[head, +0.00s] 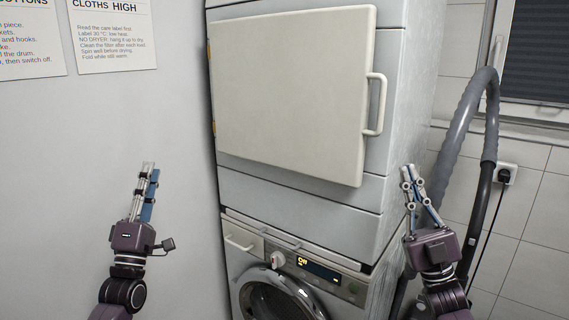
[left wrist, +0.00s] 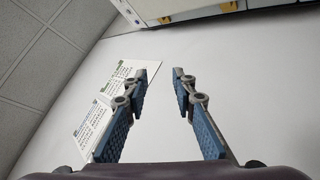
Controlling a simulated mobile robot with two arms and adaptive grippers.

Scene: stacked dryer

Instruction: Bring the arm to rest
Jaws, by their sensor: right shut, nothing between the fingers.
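My left gripper (head: 149,168) is raised in front of the pale wall on the left, fingers up. In the left wrist view its two fingers (left wrist: 160,75) stand apart with nothing between them. My right gripper (head: 411,172) is raised at the right front of the stacked machines, fingers up, together and empty. The dryer (head: 300,205) is the upper white machine. Its large pale door (head: 290,90) has hinges at the left and a handle (head: 377,104) at the right. I cannot tell whether the door is fully closed. The right gripper appears below and right of the handle.
A washing machine (head: 346,289) with a lit display stands below the dryer. A thick grey hose (head: 462,120) and a plugged-in cable (head: 503,176) are at the right, by the tiled wall. Paper notices (head: 113,36) hang on the left wall. Free room lies between the grippers.

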